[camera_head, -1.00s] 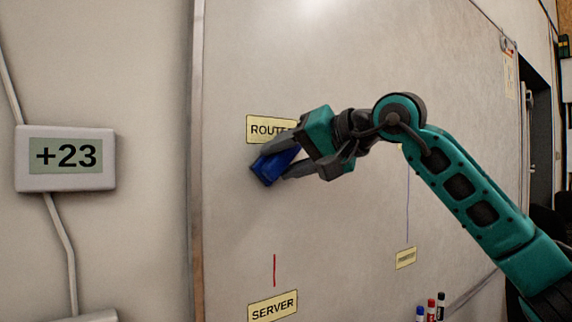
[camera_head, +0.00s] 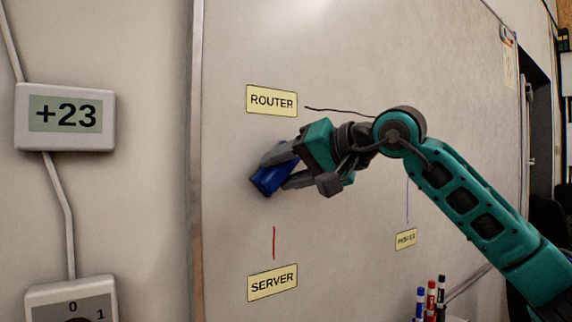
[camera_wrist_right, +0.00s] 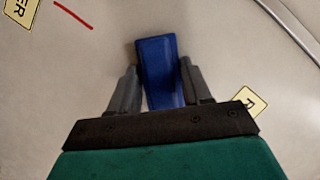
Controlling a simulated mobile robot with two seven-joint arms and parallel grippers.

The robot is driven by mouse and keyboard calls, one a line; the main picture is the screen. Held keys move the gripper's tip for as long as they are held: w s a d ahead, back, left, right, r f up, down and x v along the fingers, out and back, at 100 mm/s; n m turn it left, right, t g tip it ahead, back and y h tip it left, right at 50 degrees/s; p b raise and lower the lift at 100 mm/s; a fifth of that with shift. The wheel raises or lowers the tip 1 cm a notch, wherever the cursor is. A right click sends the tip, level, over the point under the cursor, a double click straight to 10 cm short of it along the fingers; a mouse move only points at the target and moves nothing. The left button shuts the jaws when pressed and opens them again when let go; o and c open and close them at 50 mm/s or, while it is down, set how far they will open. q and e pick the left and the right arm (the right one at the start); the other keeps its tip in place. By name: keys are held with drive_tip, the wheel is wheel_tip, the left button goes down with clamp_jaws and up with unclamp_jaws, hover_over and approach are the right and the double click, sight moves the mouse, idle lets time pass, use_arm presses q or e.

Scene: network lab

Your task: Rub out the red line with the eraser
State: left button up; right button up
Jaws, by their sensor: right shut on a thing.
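The red line (camera_head: 274,243) is a short vertical stroke on the whiteboard (camera_head: 340,230), just above the SERVER label (camera_head: 272,283). My right gripper (camera_head: 272,176) is shut on the blue eraser (camera_head: 268,181), which is at the board between the ROUTER label (camera_head: 271,101) and the top of the red line. In the right wrist view the eraser (camera_wrist_right: 158,68) sits between the two fingers (camera_wrist_right: 158,88), and the red line (camera_wrist_right: 73,14) is at the upper left, apart from it. I cannot tell whether the eraser touches the board. My left gripper is out of view.
A black line (camera_head: 340,110) runs right from ROUTER behind my right arm. A thin blue-purple line (camera_head: 407,200) stands above another small label (camera_head: 406,239). Several markers (camera_head: 431,300) stand at the bottom. A display reading +23 (camera_head: 66,116) hangs on the left wall.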

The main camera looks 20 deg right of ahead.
drive_tip(key=shift+f+b, duration=5.7)
drive_tip(key=shift+f, duration=2.2)
drive_tip(key=shift+s+d+b, duration=0.15)
drive_tip(key=shift+s+b, duration=0.15)
drive_tip(key=shift+s, duration=0.05)
drive_tip(key=b, duration=0.2)
approach(268, 263)
drive_tip(key=shift+s+a+f, duration=0.45)
drive_tip(key=shift+a+f, duration=0.2)
drive_tip(key=shift+f, duration=0.2)
drive_tip(key=s, duration=0.1)
drive_tip(key=s+d+b, duration=0.1)
drive_tip(key=shift+s, duration=0.4)
